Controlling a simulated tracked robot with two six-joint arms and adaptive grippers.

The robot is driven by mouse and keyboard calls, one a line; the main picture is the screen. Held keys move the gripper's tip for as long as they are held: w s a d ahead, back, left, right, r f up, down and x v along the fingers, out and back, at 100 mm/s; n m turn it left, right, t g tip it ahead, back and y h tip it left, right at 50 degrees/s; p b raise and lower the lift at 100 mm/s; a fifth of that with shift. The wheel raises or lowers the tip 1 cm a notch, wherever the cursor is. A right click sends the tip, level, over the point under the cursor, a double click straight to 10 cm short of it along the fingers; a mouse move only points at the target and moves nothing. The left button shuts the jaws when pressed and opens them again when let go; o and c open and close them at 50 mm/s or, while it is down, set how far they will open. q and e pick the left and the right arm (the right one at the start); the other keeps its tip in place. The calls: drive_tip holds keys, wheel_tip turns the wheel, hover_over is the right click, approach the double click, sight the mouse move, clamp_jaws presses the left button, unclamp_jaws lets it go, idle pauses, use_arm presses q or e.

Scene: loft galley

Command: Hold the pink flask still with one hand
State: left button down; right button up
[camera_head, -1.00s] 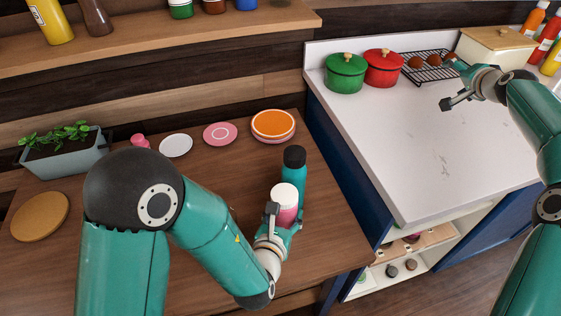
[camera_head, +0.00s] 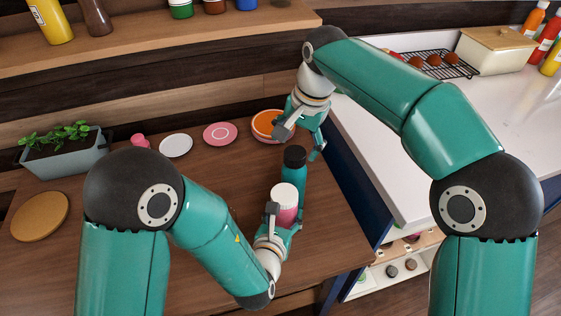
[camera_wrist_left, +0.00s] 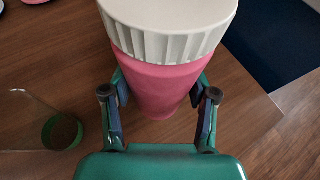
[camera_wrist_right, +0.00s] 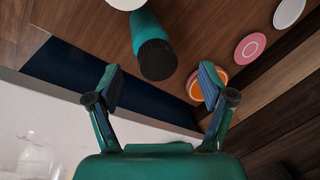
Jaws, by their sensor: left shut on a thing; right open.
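The pink flask (camera_head: 286,214) with a white ridged lid stands upright on the wooden table. In the left wrist view the flask (camera_wrist_left: 162,88) fills the space between my left fingers. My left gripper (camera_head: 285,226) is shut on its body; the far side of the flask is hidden. My right gripper (camera_head: 302,140) is open and empty above the table's right part, near the teal bottle (camera_head: 294,178). In the right wrist view the black-capped teal bottle (camera_wrist_right: 153,45) lies ahead of the open fingers, apart from them.
A planter (camera_head: 66,152) and a round cork mat (camera_head: 40,216) are at left. The white counter (camera_head: 372,137) stands to the right. In the left wrist view a clear glass (camera_wrist_left: 45,122) is beside the flask.

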drive_tip(key=g+h, duration=0.1)
drive_tip(key=h, duration=0.1)
hover_over(281, 194)
drive_tip(key=shift+w+r, duration=0.2)
drive_tip(key=shift+w, duration=0.2)
drive_tip(key=shift+s+f, duration=0.1)
drive_tip(key=shift+f, duration=3.8)
drive_tip(key=c, duration=1.2)
drive_tip(key=n, duration=0.5)
drive_tip(key=shift+a+g, duration=0.15)
drive_tip(key=shift+g, duration=0.15)
drive_tip(key=n, duration=0.6)
drive_tip(key=shift+s, duration=0.15)
drive_tip(key=n, duration=0.4)
drive_tip(key=shift+n, duration=0.4)
drive_tip(key=n, duration=0.6)
drive_tip(key=shift+s, duration=0.1)
